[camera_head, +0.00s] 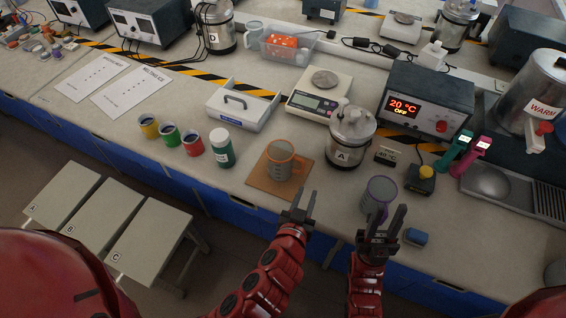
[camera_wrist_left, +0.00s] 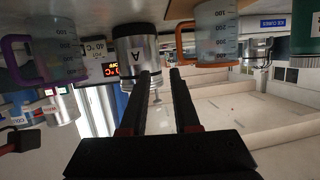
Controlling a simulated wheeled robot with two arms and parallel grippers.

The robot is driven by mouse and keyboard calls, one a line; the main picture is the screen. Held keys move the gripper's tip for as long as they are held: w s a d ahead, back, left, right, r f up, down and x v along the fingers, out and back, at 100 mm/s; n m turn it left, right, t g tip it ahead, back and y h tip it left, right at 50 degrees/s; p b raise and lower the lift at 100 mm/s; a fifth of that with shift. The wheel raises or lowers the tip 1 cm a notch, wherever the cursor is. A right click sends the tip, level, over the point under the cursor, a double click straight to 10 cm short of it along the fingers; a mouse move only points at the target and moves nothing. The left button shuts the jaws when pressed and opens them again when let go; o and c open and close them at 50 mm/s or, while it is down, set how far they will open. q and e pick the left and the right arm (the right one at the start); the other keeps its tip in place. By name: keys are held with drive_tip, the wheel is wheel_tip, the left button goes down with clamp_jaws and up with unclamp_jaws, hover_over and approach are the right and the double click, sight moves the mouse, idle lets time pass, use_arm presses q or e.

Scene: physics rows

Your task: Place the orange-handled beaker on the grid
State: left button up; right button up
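The orange-handled beaker (camera_head: 281,163) is a clear grey vessel standing upright on a flat brown mat (camera_head: 263,184) near the front edge of the bench. It also shows, inverted, in the left wrist view (camera_wrist_left: 216,38), right of the fingers. My left gripper (camera_head: 299,208) is open and empty, in front of the beaker and apart from it. My right gripper (camera_head: 388,222) is open, just in front of a purple-handled beaker (camera_head: 379,190); I cannot tell whether it touches it. A grey slatted grid (camera_head: 535,203) lies at the far right, beside a metal dome.
The metal canister A (camera_head: 350,146) stands right of the beaker. A scale (camera_head: 318,100), a heater box (camera_head: 428,110), a yellow-button box (camera_head: 420,178) and two upright handles crowd the right. A blue block (camera_head: 415,237) lies at the front.

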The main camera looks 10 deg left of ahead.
use_arm(q)
drive_tip(key=s+a+n+y, duration=0.1)
drive_tip(key=a+y, duration=0.1)
drive_tip(key=b, duration=0.6)
approach(302, 169)
drive_tip(key=shift+w+a+f+n, duration=0.1)
drive_tip(key=shift+w+f+n, duration=0.3)
drive_tip(key=shift+w+f, duration=0.7)
drive_tip(key=shift+w, duration=0.85)
drive_tip(key=w+p, duration=0.1)
drive_tip(key=w+f, duration=0.1)
drive_tip(key=w, duration=0.1)
drive_tip(key=shift+g+p, duration=0.3)
drive_tip(key=shift+p, duration=0.1)
drive_tip(key=shift+w+d+f, duration=0.1)
drive_tip(key=shift+w+d, duration=0.15)
drive_tip(key=shift+w, duration=0.2)
drive_tip(key=p+x, duration=0.1)
drive_tip(key=x, duration=0.1)
drive_tip(key=p+x, duration=0.1)
drive_tip(key=x, duration=0.1)
drive_tip(key=shift+w+d+r+p, duration=0.15)
drive_tip(key=shift+w+r+p, duration=0.05)
drive_tip(key=shift+r+p, duration=0.15)
drive_tip(key=shift+w+f, duration=0.3)
drive_tip(key=shift+w, duration=0.15)
